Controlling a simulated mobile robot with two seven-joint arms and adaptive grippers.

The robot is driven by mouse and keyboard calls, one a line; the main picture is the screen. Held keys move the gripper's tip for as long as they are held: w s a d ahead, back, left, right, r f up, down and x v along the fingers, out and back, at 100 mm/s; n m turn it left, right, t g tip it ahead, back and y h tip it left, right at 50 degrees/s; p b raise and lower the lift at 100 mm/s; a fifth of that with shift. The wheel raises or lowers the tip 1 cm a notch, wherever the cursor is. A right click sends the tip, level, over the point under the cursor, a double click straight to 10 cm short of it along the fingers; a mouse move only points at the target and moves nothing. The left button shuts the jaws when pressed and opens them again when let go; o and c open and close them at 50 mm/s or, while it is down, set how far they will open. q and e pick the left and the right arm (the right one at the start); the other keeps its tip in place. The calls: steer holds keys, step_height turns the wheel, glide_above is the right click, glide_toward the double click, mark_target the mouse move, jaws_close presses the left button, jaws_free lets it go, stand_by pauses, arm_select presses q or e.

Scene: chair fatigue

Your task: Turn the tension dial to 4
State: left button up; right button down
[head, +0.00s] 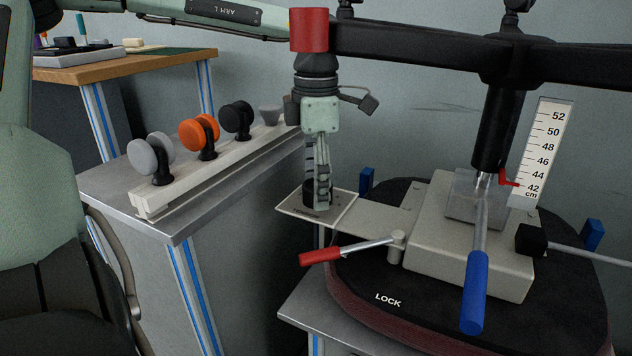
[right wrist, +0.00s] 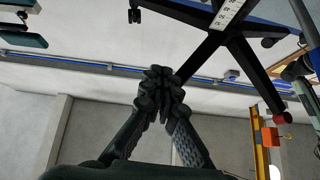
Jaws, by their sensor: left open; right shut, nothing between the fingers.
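The tension dial (head: 308,192) is a black knob on a pale plate (head: 345,207) that juts out from the chair's mechanism. My left gripper (head: 322,203) points straight down over the dial, its fingers at the knob's height and overlapping it in the head view. It is open; I cannot tell whether a finger touches the knob. The dial's numbers and pointer are too small or hidden to read. My right gripper (right wrist: 160,85) shows in the right wrist view, shut and empty, away from the dial.
A red-handled lever (head: 320,256) and a blue-handled lever (head: 475,290) stick out from the beige mechanism box (head: 430,262) on the dark upturned seat. A height scale (head: 545,150) stands behind. A rack with grey, orange and black casters (head: 193,136) stands on the bench at left.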

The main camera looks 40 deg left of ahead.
arm_select(q)
step_height(320, 180, up, 12)
stand_by(0.6)
stand_by(0.5)
